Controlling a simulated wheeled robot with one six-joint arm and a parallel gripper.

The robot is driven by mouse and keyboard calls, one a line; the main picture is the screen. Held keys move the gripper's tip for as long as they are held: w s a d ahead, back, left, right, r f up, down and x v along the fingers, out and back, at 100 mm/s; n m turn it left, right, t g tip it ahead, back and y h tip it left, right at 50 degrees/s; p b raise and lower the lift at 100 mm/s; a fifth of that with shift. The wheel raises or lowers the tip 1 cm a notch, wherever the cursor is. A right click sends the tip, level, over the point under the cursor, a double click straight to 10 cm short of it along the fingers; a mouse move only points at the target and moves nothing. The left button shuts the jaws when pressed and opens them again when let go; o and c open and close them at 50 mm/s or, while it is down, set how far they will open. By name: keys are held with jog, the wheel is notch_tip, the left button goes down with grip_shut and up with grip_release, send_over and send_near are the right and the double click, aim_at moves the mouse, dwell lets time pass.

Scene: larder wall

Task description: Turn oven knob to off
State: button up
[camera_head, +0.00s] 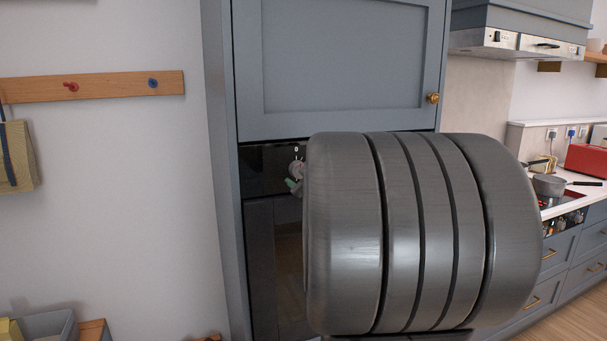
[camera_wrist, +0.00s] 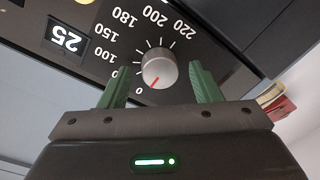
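The oven knob (camera_wrist: 160,70) is a round silver dial with a red pointer line on a black panel (camera_wrist: 95,30) marked with numbers. In the wrist view the red line points down-left, close to the 0 mark. My gripper (camera_wrist: 159,76) is open, with green fingers on either side of the knob in the picture. Gaps show between both fingers and the knob; I see no contact. In the head view the knob (camera_head: 298,168) shows small at the edge of my arm, with a green fingertip just below it. My arm hides most of the oven.
A lit display (camera_wrist: 67,39) reading 25 sits beside the dial. A grey cupboard door (camera_head: 345,55) with a brass knob (camera_head: 432,98) is above the oven. A pot (camera_head: 549,185) and a red toaster (camera_head: 590,160) stand on the right counter. A peg rail (camera_head: 110,85) hangs at left.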

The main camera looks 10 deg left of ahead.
jog(key=shift+d, duration=0.1)
jog(key=p+v, duration=0.1)
jog(key=v, duration=1.2)
jog(key=shift+s+p, duration=0.35)
jog(key=shift+w, duration=0.15)
jog(key=b+x, duration=0.1)
jog(key=x, duration=1.2)
jog(key=shift+w+b, duration=0.25)
jog(key=shift+b, duration=0.1)
jog(key=shift+s, duration=0.1)
